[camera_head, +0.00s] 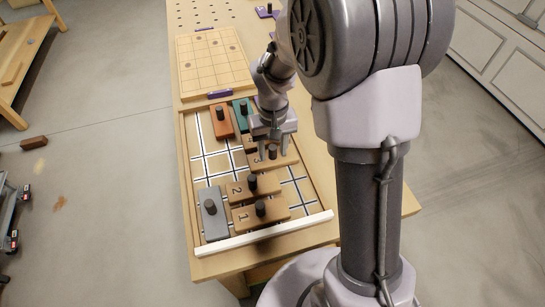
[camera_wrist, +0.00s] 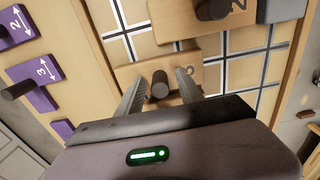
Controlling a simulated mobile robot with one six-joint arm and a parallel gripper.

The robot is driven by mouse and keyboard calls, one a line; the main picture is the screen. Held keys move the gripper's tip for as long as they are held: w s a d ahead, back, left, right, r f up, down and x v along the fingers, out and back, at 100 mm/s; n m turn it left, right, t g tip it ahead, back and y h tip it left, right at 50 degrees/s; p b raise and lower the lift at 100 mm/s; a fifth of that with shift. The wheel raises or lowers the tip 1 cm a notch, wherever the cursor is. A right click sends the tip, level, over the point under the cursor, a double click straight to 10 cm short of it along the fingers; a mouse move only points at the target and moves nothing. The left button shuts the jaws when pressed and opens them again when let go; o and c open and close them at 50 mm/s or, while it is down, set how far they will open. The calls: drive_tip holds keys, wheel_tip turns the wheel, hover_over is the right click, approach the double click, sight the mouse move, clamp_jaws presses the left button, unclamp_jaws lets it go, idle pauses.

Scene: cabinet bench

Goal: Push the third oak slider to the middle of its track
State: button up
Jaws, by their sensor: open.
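The third oak slider (camera_head: 286,162) is a wooden block marked 3 with a dark knob (camera_head: 272,154), on the track board. In the wrist view the same slider (camera_wrist: 196,76) lies ahead, its knob (camera_wrist: 160,86) standing between my fingers. My gripper (camera_head: 273,151) is open and points down at the slider, one finger on each side of the knob. A gap shows between the knob and each finger; I cannot tell how far down the fingertips reach. Part of the slider's top is hidden by my gripper.
Oak sliders 2 (camera_head: 240,190) and 1 (camera_head: 246,217) lie nearer the front. A grey block (camera_head: 212,228), an orange block (camera_head: 222,128) and a teal block (camera_head: 236,104) stand on the board. A white rail (camera_head: 265,234) crosses its front.

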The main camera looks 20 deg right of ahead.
drive_tip(key=shift+c, duration=0.2)
clamp_jaws()
drive_tip(key=shift+a, duration=3.8)
drive_tip(key=shift+o, duration=0.2)
unclamp_jaws()
drive_tip(key=shift+r, duration=0.1)
wheel_tip(320, 180, up, 7)
drive_tip(key=p, duration=0.6)
drive_tip(key=shift+r, duration=0.15)
